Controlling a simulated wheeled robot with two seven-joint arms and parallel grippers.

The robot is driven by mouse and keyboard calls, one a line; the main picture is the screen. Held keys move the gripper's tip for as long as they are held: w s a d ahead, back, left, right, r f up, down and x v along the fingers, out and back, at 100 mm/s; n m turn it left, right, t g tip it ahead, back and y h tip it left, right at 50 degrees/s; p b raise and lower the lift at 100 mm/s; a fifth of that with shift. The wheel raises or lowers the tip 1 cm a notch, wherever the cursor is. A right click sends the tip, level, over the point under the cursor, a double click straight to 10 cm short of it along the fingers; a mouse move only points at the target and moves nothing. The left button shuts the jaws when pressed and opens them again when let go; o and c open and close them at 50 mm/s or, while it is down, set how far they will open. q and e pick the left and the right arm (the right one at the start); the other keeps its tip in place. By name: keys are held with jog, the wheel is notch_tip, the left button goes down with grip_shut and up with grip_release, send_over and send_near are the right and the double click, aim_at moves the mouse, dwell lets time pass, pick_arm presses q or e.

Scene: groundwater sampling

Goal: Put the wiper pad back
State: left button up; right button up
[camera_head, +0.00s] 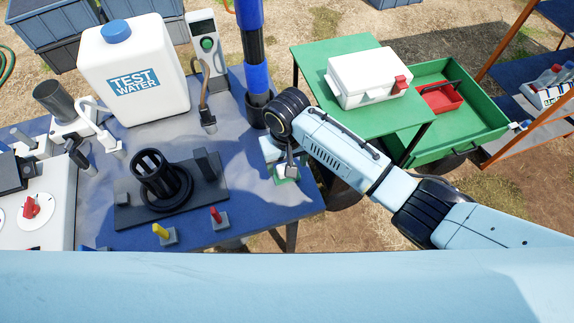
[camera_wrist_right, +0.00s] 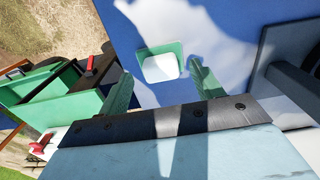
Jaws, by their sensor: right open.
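A small green-edged piece with a white face (camera_wrist_right: 160,66) lies flat on the blue table; I take it for the wiper pad or its green holder, and cannot tell which. It also shows in the head view (camera_head: 287,174), partly hidden under my right gripper, near the table's right edge. My right gripper (camera_wrist_right: 162,88) is open and empty, its two green-looking fingers apart. The piece lies between and beyond the fingertips in the wrist view, and does not touch them there. My left gripper is not in view.
A black stand with an upright slotted holder (camera_head: 160,180) is left of my right gripper. A blue and black column (camera_head: 254,60) rises close behind it. Red (camera_head: 217,217) and yellow (camera_head: 163,233) pegs stand in front. A green side table (camera_head: 315,62) carries a white case (camera_head: 362,82).

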notch_tip(320, 180, up, 9)
jog(key=shift+p, duration=0.35)
dwell(1.2)
